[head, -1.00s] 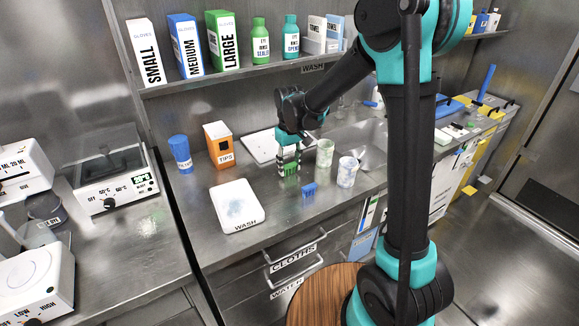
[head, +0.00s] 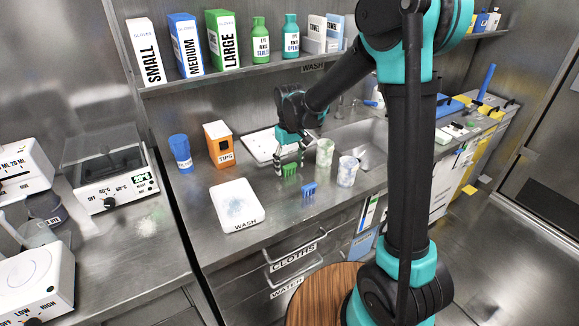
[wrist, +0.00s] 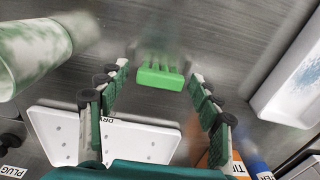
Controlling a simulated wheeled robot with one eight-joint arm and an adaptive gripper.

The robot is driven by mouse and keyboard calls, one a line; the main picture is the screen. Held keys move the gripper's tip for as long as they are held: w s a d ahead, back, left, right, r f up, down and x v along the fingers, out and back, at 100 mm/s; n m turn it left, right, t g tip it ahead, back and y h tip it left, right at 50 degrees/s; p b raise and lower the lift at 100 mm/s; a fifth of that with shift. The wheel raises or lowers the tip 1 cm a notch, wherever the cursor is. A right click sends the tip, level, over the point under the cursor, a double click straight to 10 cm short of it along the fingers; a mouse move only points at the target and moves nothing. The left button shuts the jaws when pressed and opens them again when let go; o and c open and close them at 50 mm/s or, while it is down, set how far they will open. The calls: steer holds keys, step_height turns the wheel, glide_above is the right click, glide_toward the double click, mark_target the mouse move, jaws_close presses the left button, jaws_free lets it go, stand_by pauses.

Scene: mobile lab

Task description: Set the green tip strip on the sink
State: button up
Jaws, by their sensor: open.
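The green tip strip (head: 289,170) is on the steel counter, left of the beakers. In the wrist view the strip (wrist: 160,76) shows its green bar and teeth, between and beyond my fingertips. My gripper (head: 289,164) is open above it, pointing down, with a finger to either side. In the wrist view my gripper's fingers (wrist: 160,73) stand apart with clear gaps to the strip. The sink (head: 364,143) is a steel basin in the counter, right of the strip behind the beakers. My arm hides part of it.
A blue tip strip (head: 308,190) lies just in front. Two cloudy beakers (head: 325,152) (head: 347,172) stand between the strip and the sink. A white drying board (head: 258,145), an orange tips box (head: 219,145) and a white wash tray (head: 238,207) are nearby.

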mark_target(290, 165)
step_height(290, 165, up, 12)
steer(key=shift+f, duration=0.2)
stand_by(0.4)
